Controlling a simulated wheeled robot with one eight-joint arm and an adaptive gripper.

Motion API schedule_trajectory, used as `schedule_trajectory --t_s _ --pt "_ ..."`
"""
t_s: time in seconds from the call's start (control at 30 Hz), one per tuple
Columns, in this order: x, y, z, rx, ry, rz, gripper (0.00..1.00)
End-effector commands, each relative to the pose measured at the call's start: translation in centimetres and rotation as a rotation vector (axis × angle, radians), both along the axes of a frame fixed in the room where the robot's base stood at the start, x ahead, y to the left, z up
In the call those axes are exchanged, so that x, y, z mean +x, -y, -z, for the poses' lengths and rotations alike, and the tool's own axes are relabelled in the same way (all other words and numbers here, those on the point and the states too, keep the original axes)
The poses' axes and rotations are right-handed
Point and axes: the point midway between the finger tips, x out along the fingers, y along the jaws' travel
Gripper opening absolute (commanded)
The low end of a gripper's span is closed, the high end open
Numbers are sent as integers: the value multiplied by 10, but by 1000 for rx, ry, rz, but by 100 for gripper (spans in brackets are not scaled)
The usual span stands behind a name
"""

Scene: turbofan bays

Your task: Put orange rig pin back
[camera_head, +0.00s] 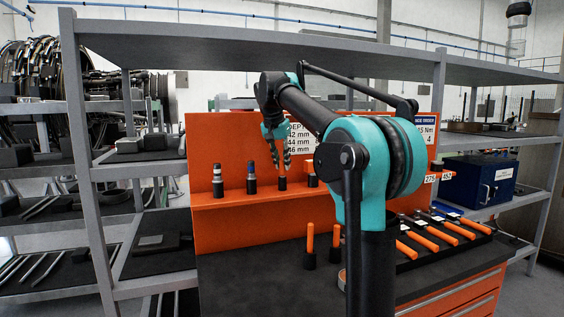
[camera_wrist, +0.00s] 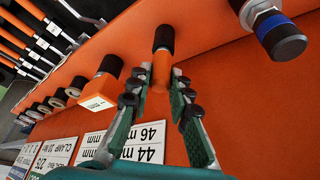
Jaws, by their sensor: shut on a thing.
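My gripper (camera_head: 283,150) is above the orange ledge of the upright board, with its fingers pointing down. In the wrist view, my gripper (camera_wrist: 158,98) has its two fingers on either side of the orange rig pin (camera_wrist: 160,72) and is shut on it. The pin's far end meets a black cylindrical holder (camera_wrist: 163,38) on the ledge; how deep it sits in it I cannot tell. In the head view the black holder (camera_head: 283,185) is directly below the fingers, and the pin is mostly hidden by them.
Dark ringed tools (camera_head: 218,181) (camera_head: 251,178) stand left on the ledge. An orange block (camera_wrist: 98,93) is beside the pin. Two orange-handled pins (camera_head: 309,243) (camera_head: 335,243) stand on the dark bench (camera_head: 240,285). Orange-handled tools (camera_head: 441,236) lie at right. A grey shelf (camera_head: 250,42) runs overhead.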

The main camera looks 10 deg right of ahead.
Motion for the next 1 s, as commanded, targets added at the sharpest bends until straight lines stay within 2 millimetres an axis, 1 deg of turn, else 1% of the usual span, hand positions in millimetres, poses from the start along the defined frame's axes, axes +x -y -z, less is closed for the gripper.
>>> schedule_trajectory --t_s 0.13,0.17,0.33,0.6,0.73,0.87,1.0 --pt "0 0 2 0 0 0 0" --pt "0 0 2 0 0 0 23" --pt "0 0 2 0 0 0 43" --pt "0 0 2 0 0 0 43" --pt "-2 -2 -4 0 0 -1 43" --pt "-8 -5 -22 0 0 -1 43" --pt "-17 -12 -49 0 0 -1 43"
